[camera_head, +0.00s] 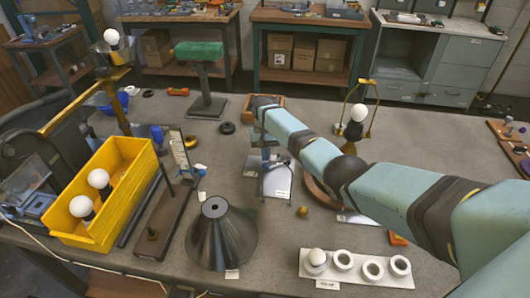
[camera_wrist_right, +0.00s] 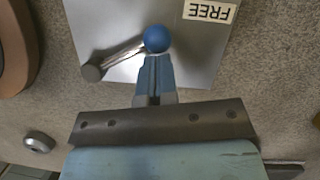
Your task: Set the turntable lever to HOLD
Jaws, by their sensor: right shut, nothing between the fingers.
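The turntable lever is a grey metal rod (camera_wrist_right: 122,56) with a blue ball knob (camera_wrist_right: 157,38), fixed at a round pivot (camera_wrist_right: 92,72) on a metal plate (camera_wrist_right: 115,22). A FREE label (camera_wrist_right: 211,10) shows upside down on the plate; no HOLD label is readable. My right gripper (camera_wrist_right: 156,60) is shut with nothing between its fingers, its tips right at the knob; I cannot tell whether they touch it. In the head view, my right gripper (camera_head: 265,150) is small over the plate (camera_head: 277,182). The brown turntable (camera_head: 318,193) is partly hidden by my arm. My left gripper is not in view.
A yellow bin (camera_head: 128,190) with bulbs stands at left. A dark cone shade (camera_head: 220,238) and a white socket tray (camera_head: 345,276) are at the front. A bulb in a harp (camera_head: 358,113) stands beyond my arm. A green-topped stand (camera_head: 200,52) is behind.

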